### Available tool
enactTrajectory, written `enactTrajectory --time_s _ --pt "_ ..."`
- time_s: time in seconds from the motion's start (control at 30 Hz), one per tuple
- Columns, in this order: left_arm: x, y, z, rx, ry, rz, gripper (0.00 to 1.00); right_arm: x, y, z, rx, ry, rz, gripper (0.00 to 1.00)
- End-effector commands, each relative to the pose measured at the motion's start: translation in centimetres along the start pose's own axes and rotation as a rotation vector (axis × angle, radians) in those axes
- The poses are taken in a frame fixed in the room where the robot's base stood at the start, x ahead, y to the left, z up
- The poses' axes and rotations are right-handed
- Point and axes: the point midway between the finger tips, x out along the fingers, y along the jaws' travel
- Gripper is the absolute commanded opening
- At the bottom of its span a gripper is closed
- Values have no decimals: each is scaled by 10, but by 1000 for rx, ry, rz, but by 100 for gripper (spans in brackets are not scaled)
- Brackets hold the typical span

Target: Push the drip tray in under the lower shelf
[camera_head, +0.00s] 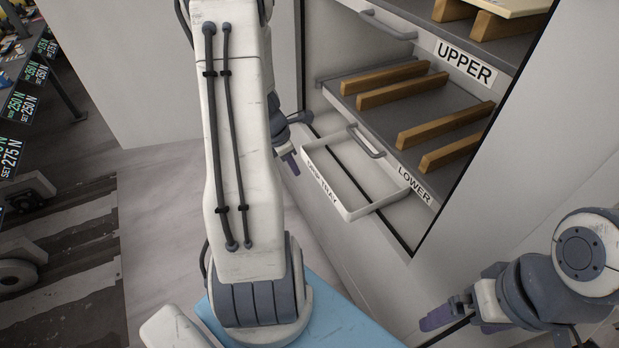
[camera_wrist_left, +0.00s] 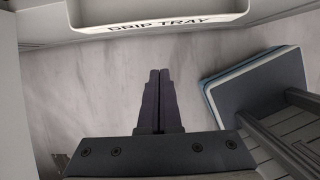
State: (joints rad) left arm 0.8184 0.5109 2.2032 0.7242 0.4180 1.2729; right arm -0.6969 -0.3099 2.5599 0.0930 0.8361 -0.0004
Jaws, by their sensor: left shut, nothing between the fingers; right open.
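The white drip tray (camera_head: 372,207) sits low in the cabinet, below the lower shelf (camera_head: 400,115), and sticks out of the opening at the front. Its labelled front wall faces me and also shows at the top of the left wrist view (camera_wrist_left: 165,24). My left gripper (camera_head: 291,164) is just left of the tray's front, apart from it as far as I can tell. In the left wrist view its fingers (camera_wrist_left: 159,76) are shut and empty, pointing toward the tray front with floor between. My right gripper (camera_head: 440,318) is open at the lower right, away from the tray.
The lower shelf carries several wooden bars and has a grey handle (camera_head: 367,143) above the tray. The upper shelf (camera_head: 408,20) is above it. The cabinet's right front panel (camera_head: 500,170) borders the opening. Pale floor (camera_head: 160,200) is clear at the left.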

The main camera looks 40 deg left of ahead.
Motion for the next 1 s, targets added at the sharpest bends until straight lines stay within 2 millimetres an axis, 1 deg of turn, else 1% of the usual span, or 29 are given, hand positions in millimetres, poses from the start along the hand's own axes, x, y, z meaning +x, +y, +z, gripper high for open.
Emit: enactTrajectory --time_s 0.03,0.17,0.4,0.47,0.5,0.53,0.6,0.7,0.83,1.0 --pt "9 0 -1 -2 1 -1 0 5 0 0 0 0 0 100" --pt "33 -1 -2 1 1 -4 0 18 1 1 0 0 0 100" --pt "87 -1 -2 6 2 -2 0 45 3 2 0 0 0 100" --pt "98 -1 -1 7 2 -3 0 51 4 3 0 0 0 100" --pt "101 -1 2 9 1 -2 0 51 4 3 0 0 0 100" --pt "97 -1 11 11 0 -1 0 44 3 3 0 -1 0 100" --pt "99 -2 21 12 1 -1 0 42 3 2 0 0 0 100" --pt "102 -1 31 10 1 0 0 40 3 2 0 1 0 100" --pt "105 -2 38 9 1 -1 0 39 3 2 0 0 0 100" --pt "106 -1 39 7 1 0 0 40 3 2 0 0 0 100"
